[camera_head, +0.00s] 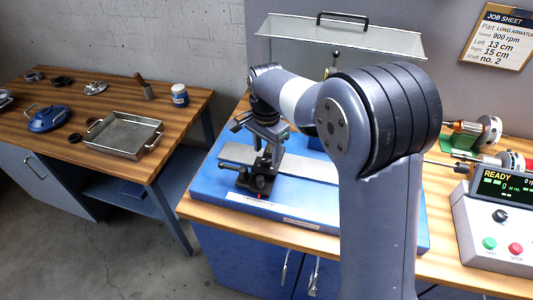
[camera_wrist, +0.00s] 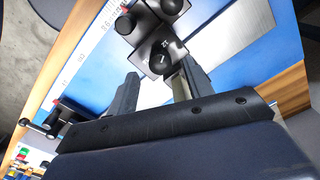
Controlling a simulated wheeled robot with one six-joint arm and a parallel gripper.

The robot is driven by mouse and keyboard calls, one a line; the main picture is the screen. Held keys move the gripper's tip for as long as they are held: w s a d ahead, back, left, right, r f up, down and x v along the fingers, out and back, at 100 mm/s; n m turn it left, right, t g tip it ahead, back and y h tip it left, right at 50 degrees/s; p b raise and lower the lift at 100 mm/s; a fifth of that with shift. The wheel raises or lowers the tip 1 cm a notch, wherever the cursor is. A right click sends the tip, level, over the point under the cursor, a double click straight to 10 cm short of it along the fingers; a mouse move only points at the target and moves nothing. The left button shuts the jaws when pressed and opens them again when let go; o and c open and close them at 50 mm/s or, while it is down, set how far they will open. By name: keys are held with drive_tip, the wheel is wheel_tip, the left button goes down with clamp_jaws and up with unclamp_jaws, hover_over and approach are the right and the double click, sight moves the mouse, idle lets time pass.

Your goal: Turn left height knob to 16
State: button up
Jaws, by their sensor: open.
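The left height knob is probably the round black knob (camera_wrist: 162,58) on a dark block in the wrist view. It carries small white marks, which I cannot read surely. My gripper (camera_wrist: 158,82) is open, with its two fingers apart on either side just below this knob in the picture. I cannot tell whether they touch it. In the head view my gripper (camera_head: 266,146) points down over the black left support (camera_head: 257,182) on the blue balancing base (camera_head: 300,213). The arm and gripper hide much of the support, and its knob cannot be made out there.
A clear guard (camera_head: 340,38) with a black handle stands behind my arm. A control box (camera_head: 497,225) reading READY is at right, near rotors (camera_head: 490,130). The job sheet (camera_head: 497,37) lists left 13 cm. A metal tray (camera_head: 123,134) lies on the left table.

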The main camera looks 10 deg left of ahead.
sight(266, 161)
drive_tip(key=shift+f, duration=1.35)
drive_tip(key=shift+c, duration=0.4)
drive_tip(key=c, duration=0.9)
